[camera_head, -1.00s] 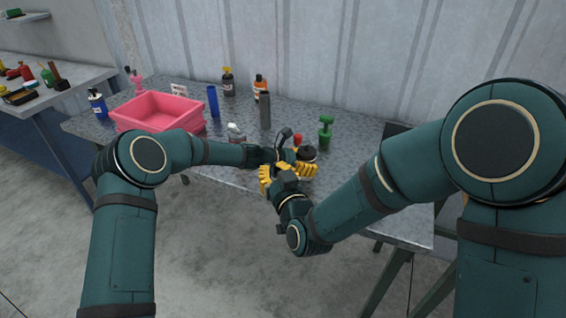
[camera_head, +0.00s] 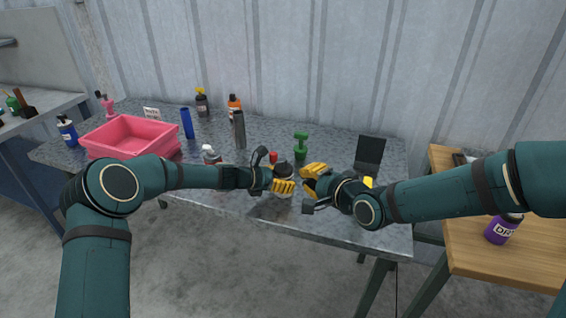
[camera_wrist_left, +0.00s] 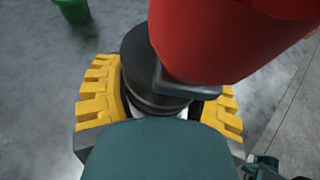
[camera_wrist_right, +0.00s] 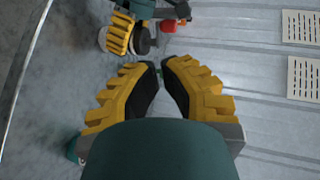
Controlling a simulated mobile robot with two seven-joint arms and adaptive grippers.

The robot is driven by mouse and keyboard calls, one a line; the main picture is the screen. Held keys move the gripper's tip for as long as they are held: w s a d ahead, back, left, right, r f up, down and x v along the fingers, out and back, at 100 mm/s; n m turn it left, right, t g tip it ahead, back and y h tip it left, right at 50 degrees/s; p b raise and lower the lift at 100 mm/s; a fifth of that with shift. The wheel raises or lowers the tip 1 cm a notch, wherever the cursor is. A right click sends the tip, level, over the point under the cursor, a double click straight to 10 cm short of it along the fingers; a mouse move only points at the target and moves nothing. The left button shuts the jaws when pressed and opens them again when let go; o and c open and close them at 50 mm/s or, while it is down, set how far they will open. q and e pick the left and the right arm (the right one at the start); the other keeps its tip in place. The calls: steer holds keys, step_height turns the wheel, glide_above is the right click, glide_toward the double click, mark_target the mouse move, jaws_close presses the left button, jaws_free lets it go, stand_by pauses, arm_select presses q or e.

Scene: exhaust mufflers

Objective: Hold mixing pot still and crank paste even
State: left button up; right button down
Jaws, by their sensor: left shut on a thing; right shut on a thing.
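The mixing pot (camera_head: 286,169), white with a black top, stands near the table's front edge. My left gripper (camera_head: 276,184) is shut around it. In the left wrist view the yellow fingers flank the black top (camera_wrist_left: 150,65), and a large red knob (camera_wrist_left: 215,35) hides part of it. The red knob (camera_head: 272,157) also shows in the head view. My right gripper (camera_head: 314,176) is just right of the pot, apart from the knob. In the right wrist view its fingertips (camera_wrist_right: 160,68) nearly meet; what they grip is not clear.
A pink tray (camera_head: 130,137) stands at the table's left. Bottles and a grey cylinder (camera_head: 239,130) stand behind the pot, with a green object (camera_head: 301,146) right of them. A dark upright panel (camera_head: 369,153) stands further right, beside a wooden table (camera_head: 520,255).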

mark_target(276, 160)
steer(key=shift+m, duration=0.5)
steer(key=shift+w+d+r+x, duration=0.1)
steer(key=shift+w+d+x, duration=0.05)
steer(key=shift+x, duration=2.05)
steer(key=shift+w+d+r+x, duration=0.1)
steer(key=shift+x, duration=2.05)
steer(key=shift+w+d+r+x, duration=0.1)
steer(key=shift+w+d+x, duration=0.05)
steer(key=shift+x, duration=2.05)
steer(key=shift+a+m+h, duration=0.3)
steer(key=shift+a, duration=0.1)
steer(key=shift+w+a+m+t+h, duration=0.1)
steer(key=shift+a+m+t+h, duration=0.15)
steer(key=shift+m+t+h, duration=0.35)
steer(key=shift+w+a+m+h, duration=0.1)
steer(key=shift+a+m+h, duration=0.05)
steer(key=shift+m+h, duration=0.35)
steer(key=m+h, duration=0.2)
steer(key=m+t+h, duration=0.1)
steer(key=m+h, duration=0.1)
steer(key=h, duration=0.1)
steer(key=shift+w+a, duration=0.15)
steer(key=shift+w, duration=0.05)
steer(key=shift+m+h, duration=0.5)
steer(key=shift+h, duration=0.2)
steer(key=shift+s, duration=0.1)
